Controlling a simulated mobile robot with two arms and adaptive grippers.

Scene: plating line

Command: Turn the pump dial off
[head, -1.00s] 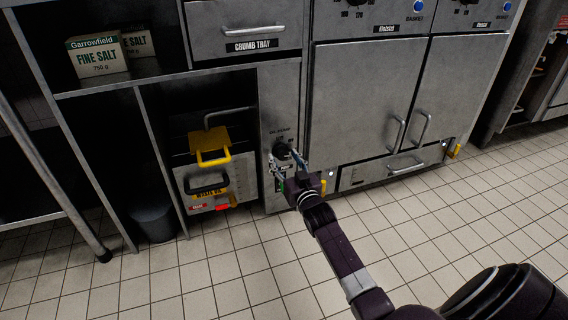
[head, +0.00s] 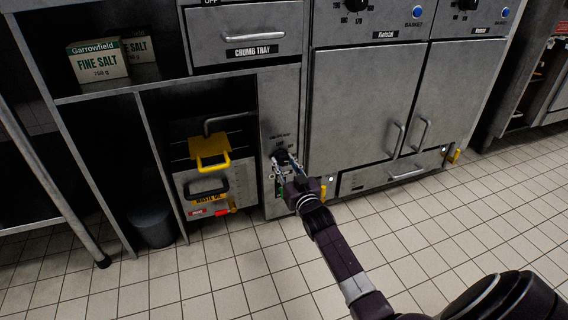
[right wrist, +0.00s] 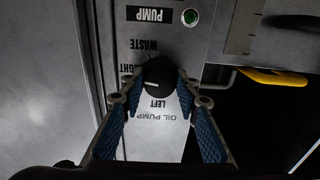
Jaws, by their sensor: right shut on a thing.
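The black pump dial (right wrist: 158,72) is on the grey oil pump panel (head: 281,100), with LEFT, WASTE and RIGHT labels around it. A short pale mark shows on the dial, on the side toward the RIGHT label. My right gripper (right wrist: 160,82) is shut on the dial, one blue-padded finger on each side. In the head view the right gripper (head: 284,161) reaches the panel from the lower right and partly covers the dial. A green lamp (right wrist: 190,17) shows by the PUMP label. My left gripper is not in view.
Left of the panel, an open bay holds a waste oil container (head: 206,189) with a yellow handle (head: 211,161). The crumb tray drawer (head: 247,33) is above. Fryer cabinet doors (head: 362,105) are to the right. The tiled floor (head: 220,270) in front is clear.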

